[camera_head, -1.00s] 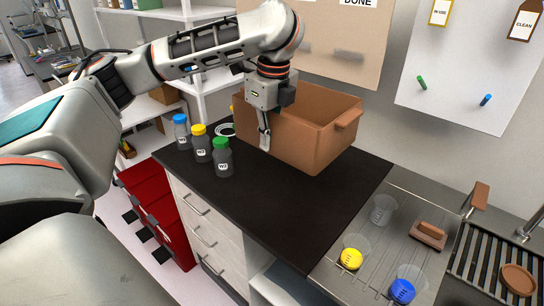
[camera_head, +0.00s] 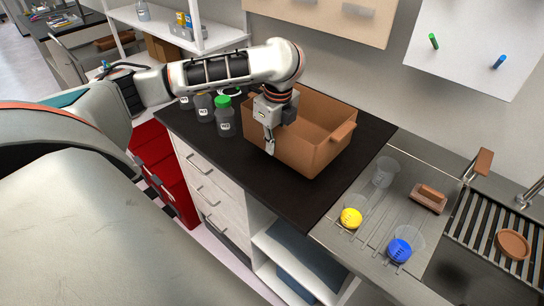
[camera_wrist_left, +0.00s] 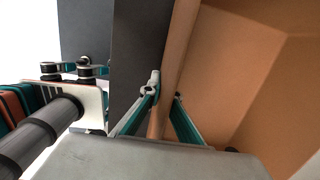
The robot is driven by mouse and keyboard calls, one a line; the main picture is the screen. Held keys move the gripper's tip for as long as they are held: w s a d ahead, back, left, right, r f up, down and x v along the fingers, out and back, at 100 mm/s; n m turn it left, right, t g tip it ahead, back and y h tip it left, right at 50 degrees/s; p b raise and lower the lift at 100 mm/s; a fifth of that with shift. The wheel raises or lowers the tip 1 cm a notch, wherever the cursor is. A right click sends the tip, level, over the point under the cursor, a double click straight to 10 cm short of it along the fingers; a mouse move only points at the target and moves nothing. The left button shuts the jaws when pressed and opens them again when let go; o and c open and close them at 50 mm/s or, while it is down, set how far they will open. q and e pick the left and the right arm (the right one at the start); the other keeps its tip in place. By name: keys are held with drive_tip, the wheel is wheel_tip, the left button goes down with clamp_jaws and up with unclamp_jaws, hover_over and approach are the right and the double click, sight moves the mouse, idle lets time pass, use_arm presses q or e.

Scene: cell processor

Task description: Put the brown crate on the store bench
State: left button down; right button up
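The brown crate (camera_head: 312,150) is open-topped and looks empty where its inside shows. It is over the black worktop (camera_head: 290,197); I cannot tell whether it rests on it or hangs just above. My left gripper (camera_head: 269,146) points down at the crate's left wall. In the left wrist view its fingers (camera_wrist_left: 163,100) are on either side of the crate wall (camera_wrist_left: 181,55), closed up on it. The crate's inside (camera_wrist_left: 245,80) fills the right of that view. My right gripper is not in view. I cannot pick out which surface is the store bench.
Several capped bottles, one a green-capped bottle (camera_head: 225,118), stand left of the crate. A steel sink unit (camera_head: 365,240) at the right bears a yellow-filled beaker (camera_head: 350,217) and a blue-filled beaker (camera_head: 400,250). White shelves (camera_head: 205,38) stand behind, red bins (camera_head: 160,170) at the left.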

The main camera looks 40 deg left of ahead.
use_arm(q)
drive_tip(key=shift+f, duration=2.3)
drive_tip(key=shift+f, duration=0.1)
drive_tip(key=c, duration=2.3)
unclamp_jaws()
drive_tip(key=shift+r, duration=0.4)
drive_tip(key=r, duration=0.3)
drive_tip(key=d+r, duration=0.1)
drive_tip(key=r, duration=0.7)
drive_tip(key=shift+s+d+r, duration=0.2)
